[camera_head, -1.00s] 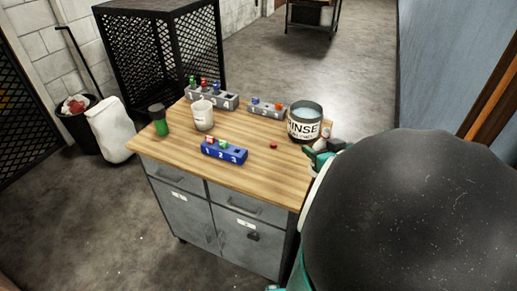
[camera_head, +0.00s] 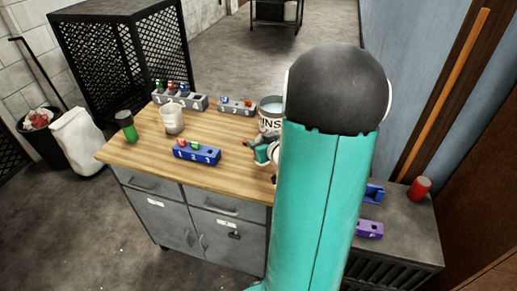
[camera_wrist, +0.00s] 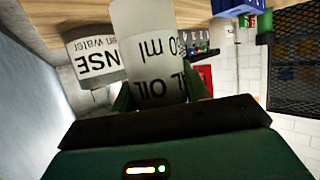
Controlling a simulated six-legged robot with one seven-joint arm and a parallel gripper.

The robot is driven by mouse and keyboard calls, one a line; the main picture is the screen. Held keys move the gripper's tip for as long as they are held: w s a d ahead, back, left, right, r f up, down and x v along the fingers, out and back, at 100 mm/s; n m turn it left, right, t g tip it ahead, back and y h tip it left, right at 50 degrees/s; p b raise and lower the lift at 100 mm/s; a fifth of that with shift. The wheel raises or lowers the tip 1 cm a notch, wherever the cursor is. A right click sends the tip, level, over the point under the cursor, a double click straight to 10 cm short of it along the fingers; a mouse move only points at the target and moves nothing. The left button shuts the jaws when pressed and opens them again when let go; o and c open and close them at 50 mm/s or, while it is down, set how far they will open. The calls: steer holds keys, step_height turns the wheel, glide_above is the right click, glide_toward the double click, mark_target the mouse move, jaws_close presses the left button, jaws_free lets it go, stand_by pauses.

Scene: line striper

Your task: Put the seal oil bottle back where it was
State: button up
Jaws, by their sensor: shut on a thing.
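The seal oil bottle (camera_wrist: 148,40) shows in the wrist view as a pale cylinder with upside-down lettering, part of which reads "OIL" and "ml". My gripper (camera_wrist: 160,92) is shut on it, with a green finger on each side. In the head view my gripper (camera_head: 262,153) is at the right part of the wooden table top (camera_head: 145,157), just in front of the RINSE container (camera_head: 270,123). My arm hides most of the gripper there, and I cannot make out the bottle. The RINSE container also shows beside the bottle in the wrist view (camera_wrist: 95,62).
A side bench (camera_head: 410,222) at right holds a red can (camera_head: 419,188) and a purple block (camera_head: 369,229).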

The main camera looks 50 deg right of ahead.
steer(key=shift+w+f, duration=0.2)
steer(key=shift+f, duration=0.7)
steer(key=shift+w+f, duration=0.15)
steer(key=shift+f, duration=0.75)
steer(key=shift+f, duration=0.2)
steer(key=o, duration=1.1)
